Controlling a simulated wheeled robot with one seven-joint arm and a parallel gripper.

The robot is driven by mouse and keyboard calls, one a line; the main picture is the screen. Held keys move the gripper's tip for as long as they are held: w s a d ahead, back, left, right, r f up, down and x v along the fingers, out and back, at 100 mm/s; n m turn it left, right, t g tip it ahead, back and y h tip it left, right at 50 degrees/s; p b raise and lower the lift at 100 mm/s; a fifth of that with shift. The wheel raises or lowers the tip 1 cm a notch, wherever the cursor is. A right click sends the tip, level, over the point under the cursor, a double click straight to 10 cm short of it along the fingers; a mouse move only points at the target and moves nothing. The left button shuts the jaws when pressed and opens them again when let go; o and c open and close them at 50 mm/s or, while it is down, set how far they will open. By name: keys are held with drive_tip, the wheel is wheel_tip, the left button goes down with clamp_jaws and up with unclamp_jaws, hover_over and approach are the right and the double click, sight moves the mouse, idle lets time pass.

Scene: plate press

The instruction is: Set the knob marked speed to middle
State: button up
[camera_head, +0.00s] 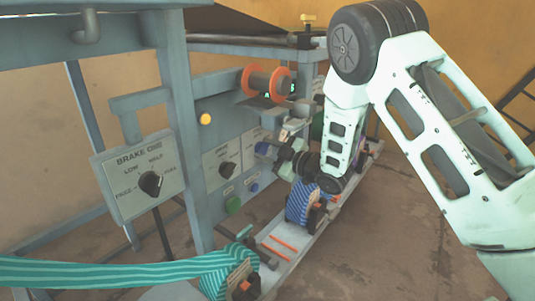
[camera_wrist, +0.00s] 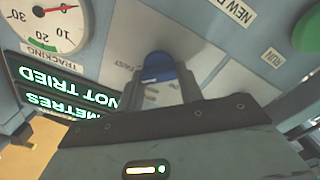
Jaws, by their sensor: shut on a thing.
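My gripper (camera_wrist: 160,92) is shut on a blue knob (camera_wrist: 158,68) on a pale panel. Its jaws stand on both sides of the knob, and the knob's lower part is hidden. A small label beside it is partly hidden, and I cannot read the word speed on any plate. In the head view my gripper (camera_head: 274,152) reaches left from the wrist to the machine front. A black pointer knob (camera_head: 228,168) sits on a plate left of it, its lettering too small to read. Another black knob (camera_head: 151,184) is on the plate marked brake.
A tracking dial (camera_wrist: 52,22) and a green-lettered display (camera_wrist: 55,92) are beside the gripper in the wrist view. A green button (camera_wrist: 309,32) is at upper right. An orange-flanged roller (camera_head: 266,83) is above, and a striped blue roll (camera_head: 300,203) below. Floor at right is clear.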

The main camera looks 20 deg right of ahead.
drive_tip(key=n+b, duration=0.2)
drive_tip(key=n, duration=0.1)
drive_tip(key=n+b, duration=0.2)
drive_tip(key=shift+f, duration=0.35)
drive_tip(key=shift+n+b, duration=1.8)
drive_tip(key=shift+n, duration=0.6)
drive_tip(key=o, duration=1)
drive_tip(key=shift+r, duration=0.1)
drive_tip(key=p+v, duration=0.2)
drive_tip(key=v, duration=1.5)
drive_tip(key=shift+s+d, duration=0.1)
drive_tip(key=shift+s, duration=0.1)
